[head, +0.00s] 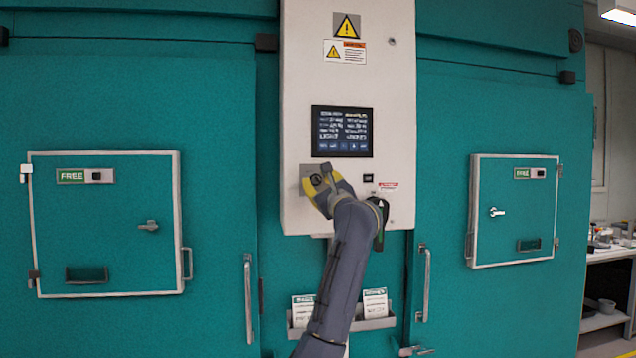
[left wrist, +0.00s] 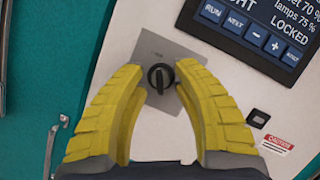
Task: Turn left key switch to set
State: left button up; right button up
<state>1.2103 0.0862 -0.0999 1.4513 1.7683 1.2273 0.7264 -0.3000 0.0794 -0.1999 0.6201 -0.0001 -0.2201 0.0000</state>
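The key switch is a round black knob with a raised bar on a grey square plate, low on the white control panel. The knob shows in the head view (head: 316,180) and in the left wrist view (left wrist: 160,76). In the left wrist view its bar stands close to upright. My left gripper (head: 325,186) is at the switch, its yellow fingers open on either side of the knob. My right gripper is in neither view.
The display (head: 342,132) sits just above the switch; its wrist-view part reads LOCKED. A small black square switch (head: 368,178) is to the right. Teal chamber doors with hatches (head: 106,222) stand on both sides. A leaflet holder (head: 372,322) is below the panel.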

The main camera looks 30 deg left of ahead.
pick_arm(q)
jog(key=shift+o, duration=0.2)
grip_shut()
jog(key=shift+m, duration=0.3)
jog(key=m+t+h, duration=0.1)
jog(key=m, duration=0.2)
jog(key=m+t+h, duration=0.1)
jog(key=m, duration=0.2)
jog(key=m+t+h, duration=0.1)
jog(key=m+t, duration=0.1)
jog(key=m, duration=0.1)
jog(key=shift+s, duration=0.1)
jog(key=m+h, duration=0.1)
jog(key=m, duration=0.2)
jog(key=m+t+h, duration=0.1)
jog(key=m+h, duration=0.1)
jog(key=m, duration=0.2)
jog(key=shift+t+h, duration=0.3)
jog(key=shift+m, duration=0.5)
jog(key=shift+h, duration=0.3)
jog(key=shift+c, duration=0.2)
grip_release()
